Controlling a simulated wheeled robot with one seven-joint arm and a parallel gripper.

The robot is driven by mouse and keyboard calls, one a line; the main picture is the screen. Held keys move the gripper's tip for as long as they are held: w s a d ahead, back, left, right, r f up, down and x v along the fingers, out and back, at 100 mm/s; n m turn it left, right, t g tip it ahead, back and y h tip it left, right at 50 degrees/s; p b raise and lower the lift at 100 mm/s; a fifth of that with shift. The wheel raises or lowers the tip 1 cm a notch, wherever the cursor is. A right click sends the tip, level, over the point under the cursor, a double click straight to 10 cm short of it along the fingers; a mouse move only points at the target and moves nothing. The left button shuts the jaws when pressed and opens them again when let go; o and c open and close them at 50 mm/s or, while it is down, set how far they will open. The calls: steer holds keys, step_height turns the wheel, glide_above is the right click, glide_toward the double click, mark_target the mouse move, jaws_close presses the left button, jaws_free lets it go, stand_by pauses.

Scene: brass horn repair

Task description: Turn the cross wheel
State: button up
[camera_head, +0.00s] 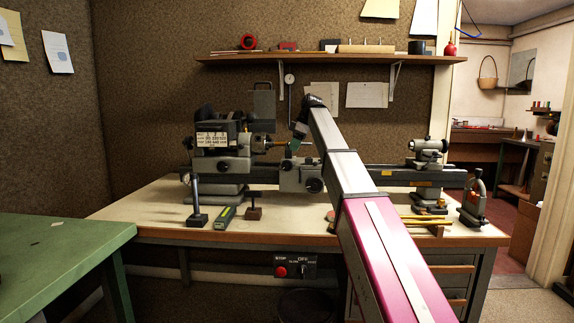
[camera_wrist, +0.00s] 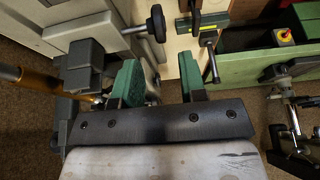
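The lathe (camera_head: 235,160) stands on the bench, with its carriage (camera_head: 297,178) near the middle of the bed. A dark round wheel (camera_head: 314,185) sits on the carriage front; I take it as the cross wheel, but cannot be sure. A black wheel on a short shaft (camera_wrist: 157,24) shows in the wrist view, ahead of the fingers and apart from them. My gripper (camera_head: 296,144) is above the carriage, partly hidden by my arm. In the wrist view its green-padded fingers (camera_wrist: 162,80) are apart, with no thing clearly held between them.
A brass rod (camera_wrist: 30,76) is close to the left finger in the wrist view. The tailstock (camera_head: 428,165) stands right on the bed. Small tools, including a green-and-black one (camera_head: 224,217), lie on the bench front. A shelf (camera_head: 330,59) hangs above. A green table (camera_head: 55,250) is left.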

mark_target(287, 163)
steer(key=x, duration=0.8)
steer(key=shift+a+f, duration=0.1)
steer(key=shift+f, duration=0.1)
steer(key=shift+c, duration=0.3)
jaws_close()
